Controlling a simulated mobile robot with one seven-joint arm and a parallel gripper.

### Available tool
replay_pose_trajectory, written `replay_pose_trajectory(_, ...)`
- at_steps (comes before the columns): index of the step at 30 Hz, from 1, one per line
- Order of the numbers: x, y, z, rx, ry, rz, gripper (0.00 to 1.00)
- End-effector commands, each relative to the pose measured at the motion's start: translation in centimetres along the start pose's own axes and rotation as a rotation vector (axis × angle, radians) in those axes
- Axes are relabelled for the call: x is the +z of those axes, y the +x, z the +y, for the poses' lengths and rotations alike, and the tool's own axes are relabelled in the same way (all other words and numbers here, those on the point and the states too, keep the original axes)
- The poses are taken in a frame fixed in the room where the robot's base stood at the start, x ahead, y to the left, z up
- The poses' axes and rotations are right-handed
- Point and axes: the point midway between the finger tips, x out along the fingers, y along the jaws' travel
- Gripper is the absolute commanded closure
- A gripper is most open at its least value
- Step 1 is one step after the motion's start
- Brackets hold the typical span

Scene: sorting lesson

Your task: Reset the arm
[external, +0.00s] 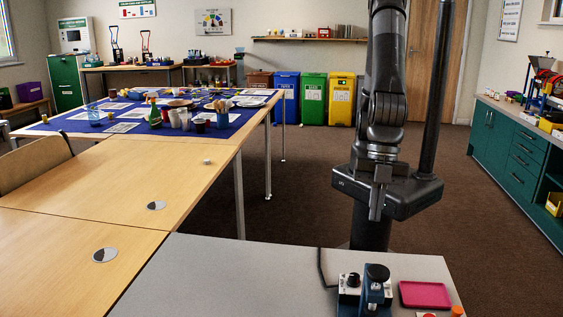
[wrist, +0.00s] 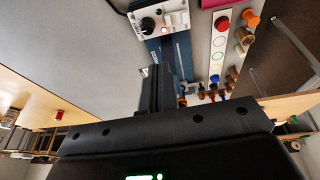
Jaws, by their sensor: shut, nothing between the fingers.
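My gripper (external: 377,200) hangs fingers-down in the external view, above the floor just behind the far edge of the grey table (external: 230,270). Its two fingers are together with nothing between them. In the wrist view my gripper (wrist: 158,75) shows as dark closed fingers at the middle. My arm rises straight up above it, folded close to my column. The fingers appear apart from the table and the things on it.
On the grey table stand a blue device with a black knob (external: 376,272) and a pink tray (external: 425,295). Wooden tables (external: 120,180) lie left, with a blue cloth (external: 72,124) bearing many items. Green cabinets (external: 515,150) stand right. Brown floor (external: 300,190) between is clear.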

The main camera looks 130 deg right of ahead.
Motion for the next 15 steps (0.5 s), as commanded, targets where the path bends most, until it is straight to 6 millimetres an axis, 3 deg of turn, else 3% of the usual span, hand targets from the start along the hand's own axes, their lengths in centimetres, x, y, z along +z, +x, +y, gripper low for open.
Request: replay_pose_trajectory(15, 0.12, -0.39, 0.42, 0.002, 0.009, 0.003, 1.0)
